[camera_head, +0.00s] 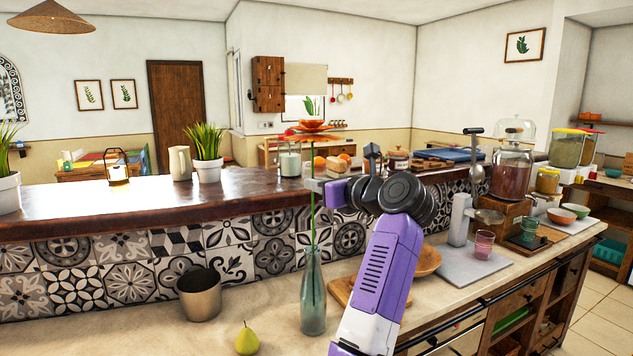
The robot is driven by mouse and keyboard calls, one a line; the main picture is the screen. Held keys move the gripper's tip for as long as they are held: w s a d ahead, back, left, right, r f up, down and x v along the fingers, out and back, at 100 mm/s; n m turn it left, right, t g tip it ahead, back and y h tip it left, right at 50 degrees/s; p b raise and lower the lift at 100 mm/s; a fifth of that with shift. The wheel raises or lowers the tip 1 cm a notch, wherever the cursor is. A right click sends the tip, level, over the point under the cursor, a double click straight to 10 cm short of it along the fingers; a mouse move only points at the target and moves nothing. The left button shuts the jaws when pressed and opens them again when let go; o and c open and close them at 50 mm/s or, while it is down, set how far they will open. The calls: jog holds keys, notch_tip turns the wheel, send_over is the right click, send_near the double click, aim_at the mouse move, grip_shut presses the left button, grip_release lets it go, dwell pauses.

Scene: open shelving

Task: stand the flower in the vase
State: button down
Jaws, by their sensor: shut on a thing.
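The vase (313,312) is a tall, narrow, blue-green glass bottle standing on the lower counter, below my gripper. The stem runs down in line with the vase's neck, and its lower part shows within the glass outline. I cannot tell for sure whether it is inside or behind the glass, or whether it touches the bottom.
A metal pot (200,295) and a green pear (247,340) are left of the vase. A wooden board (342,292) and a wooden bowl (427,262) lie right of it, partly behind my arm. The tiled raised counter (130,210) stands behind.

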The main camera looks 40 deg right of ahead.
jog(key=shift+f+b, duration=0.5)
jog(key=shift+f, duration=0.8)
jog(key=c, duration=1.5)
grip_release()
jog(key=s, duration=0.7)
jog(key=shift+s+a+r+b, duration=0.35)
jog(key=shift+s, duration=0.05)
